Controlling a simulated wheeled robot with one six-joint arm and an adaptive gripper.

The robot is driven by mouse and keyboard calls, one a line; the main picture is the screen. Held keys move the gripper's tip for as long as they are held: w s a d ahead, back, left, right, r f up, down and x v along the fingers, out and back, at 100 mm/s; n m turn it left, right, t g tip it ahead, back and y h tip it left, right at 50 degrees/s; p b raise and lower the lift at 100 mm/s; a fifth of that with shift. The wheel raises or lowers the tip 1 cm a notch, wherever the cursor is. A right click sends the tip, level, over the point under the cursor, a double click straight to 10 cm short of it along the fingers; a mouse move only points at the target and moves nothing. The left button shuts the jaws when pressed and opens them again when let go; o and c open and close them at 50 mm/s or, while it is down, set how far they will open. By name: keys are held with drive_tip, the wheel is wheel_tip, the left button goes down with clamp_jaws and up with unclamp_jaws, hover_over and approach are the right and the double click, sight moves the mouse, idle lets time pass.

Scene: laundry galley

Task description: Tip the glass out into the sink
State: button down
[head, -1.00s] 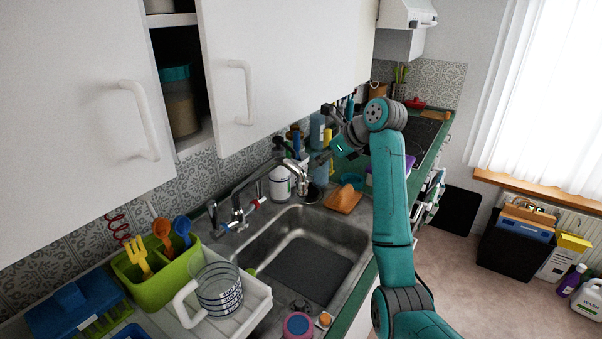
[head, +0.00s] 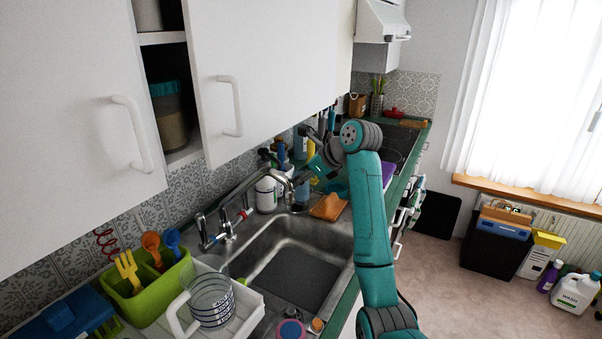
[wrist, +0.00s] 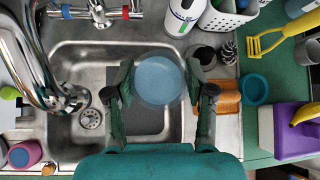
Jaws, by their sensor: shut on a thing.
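The glass (wrist: 158,80) shows in the wrist view as a round, translucent blue shape seen nearly end-on. My gripper (wrist: 163,98) is shut on it, one dark finger at each side. It looks roughly upright; whether anything is in it I cannot tell. In the wrist view it overlaps the right part of the steel sink (wrist: 88,62).
The tap (head: 238,195) arches over the sink's left side. An orange sponge (head: 328,207) lies at the sink's far edge. A measuring jug (head: 210,300) sits in a white rack at the near left.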

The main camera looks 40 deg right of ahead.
sight(299, 200)
drive_tip(key=shift+f+t+h, duration=0.3)
drive_tip(key=shift+f, duration=0.65)
drive_tip(key=shift+f+n, duration=0.2)
drive_tip(key=shift+n, duration=0.1)
drive_tip(key=shift+s+a+n+t+h, duration=0.15)
drive_tip(key=shift+n+t+h, duration=0.45)
drive_tip(key=shift+t+h, duration=0.3)
drive_tip(key=n+t+h, duration=0.1)
drive_tip(key=f+n+t+h, duration=0.1)
drive_tip(key=t, duration=0.1)
drive_tip(key=shift+s+a+f+n, duration=0.1)
drive_tip(key=shift+f+n, duration=0.2)
drive_tip(key=shift+r, duration=0.1)
drive_tip(key=shift+s+a+f+n+t+h, duration=0.15)
drive_tip(key=shift+f+n+t+h, duration=0.35)
drive_tip(key=shift+t, duration=0.3)
drive_tip(key=shift+s+a+f+n+t+h, duration=0.1)
drive_tip(key=shift+a+f+n+t+h, duration=0.1)
drive_tip(key=shift+f+n+t, duration=0.4)
drive_tip(key=shift+s+a+f+n+t+h, duration=0.1)
drive_tip(key=shift+f+n+t+h, duration=0.1)
drive_tip(key=shift+f+n+t, duration=0.4)
drive_tip(key=shift+f, duration=0.1)
